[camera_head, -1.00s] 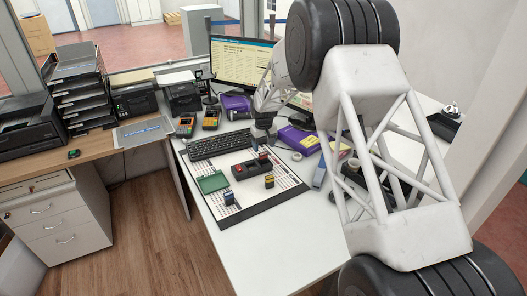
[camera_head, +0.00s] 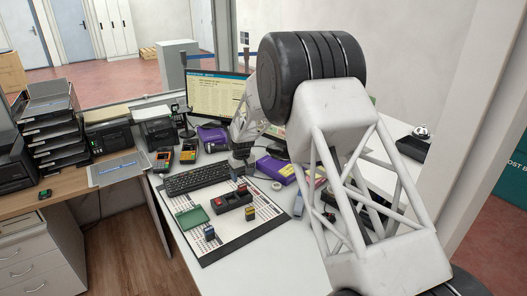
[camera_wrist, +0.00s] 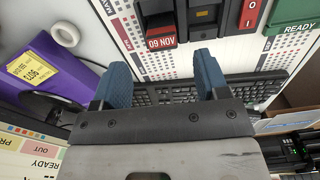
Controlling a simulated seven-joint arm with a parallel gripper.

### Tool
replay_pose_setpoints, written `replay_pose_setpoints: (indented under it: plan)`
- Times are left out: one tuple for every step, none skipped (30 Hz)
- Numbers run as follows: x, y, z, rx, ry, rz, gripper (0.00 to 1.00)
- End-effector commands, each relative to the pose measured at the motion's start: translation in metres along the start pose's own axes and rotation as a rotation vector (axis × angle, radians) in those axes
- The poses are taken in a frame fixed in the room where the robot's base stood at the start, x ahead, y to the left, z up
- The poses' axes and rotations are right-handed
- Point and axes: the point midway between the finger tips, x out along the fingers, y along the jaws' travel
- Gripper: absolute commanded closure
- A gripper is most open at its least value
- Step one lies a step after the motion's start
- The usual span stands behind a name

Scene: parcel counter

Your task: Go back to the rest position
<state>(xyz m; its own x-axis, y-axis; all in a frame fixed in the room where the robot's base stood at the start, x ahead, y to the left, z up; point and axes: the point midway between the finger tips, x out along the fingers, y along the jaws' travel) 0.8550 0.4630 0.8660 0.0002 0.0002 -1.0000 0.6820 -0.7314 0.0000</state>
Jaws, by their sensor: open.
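My gripper (camera_wrist: 163,78) is open, with its two blue fingertips apart and nothing between them in the wrist view. In the head view my gripper (camera_head: 240,158) is small and partly hidden, above the desk near the far edge of a white mat (camera_head: 262,222). A dark stamp holder (camera_head: 232,203) with red parts stands on the mat. A block reading "09 NOV" (camera_wrist: 161,42) shows beyond the fingertips in the wrist view, apart from them. A green tray (camera_head: 191,218), a blue stamp (camera_head: 209,233) and a yellow-marked stamp (camera_head: 250,213) also sit on the mat.
A keyboard (camera_head: 197,178) lies behind the mat, and a monitor (camera_head: 219,97) stands at the back. A purple box (camera_head: 276,169) and a white ring (camera_head: 277,186) are near my arm. Card terminals (camera_head: 188,153) stand to the left. The desk's front strip is clear.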

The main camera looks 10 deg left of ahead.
Motion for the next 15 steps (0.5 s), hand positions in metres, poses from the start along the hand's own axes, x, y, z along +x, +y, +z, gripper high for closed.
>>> replay_pose_setpoints:
  plan:
    - [-0.004,0.002,0.002,0.003,0.002,0.0,0.32]
    - [-0.006,0.003,0.004,0.005,0.003,0.001,0.32]
    - [-0.009,0.005,0.006,0.009,0.004,0.001,0.32]
    - [-0.013,0.007,0.009,0.013,0.005,0.001,0.32]
    - [-0.017,0.009,0.012,0.017,0.007,0.002,0.32]
    - [-0.023,0.011,0.017,0.023,0.008,0.002,0.32]
    - [-0.028,0.014,0.021,0.028,0.01,0.003,0.32]
    - [-0.033,0.016,0.025,0.033,0.012,0.003,0.32]
    - [-0.042,0.02,0.032,0.041,0.015,0.004,0.32]
    - [-0.048,0.023,0.037,0.048,0.017,0.005,0.32]
    - [-0.055,0.026,0.043,0.056,0.019,0.006,0.32]
    - [-0.064,0.03,0.051,0.067,0.022,0.007,0.32]
    - [-0.07,0.034,0.058,0.075,0.024,0.007,0.32]
    - [-0.077,0.036,0.064,0.083,0.026,0.008,0.32]
    - [-0.086,0.04,0.074,0.094,0.029,0.009,0.32]
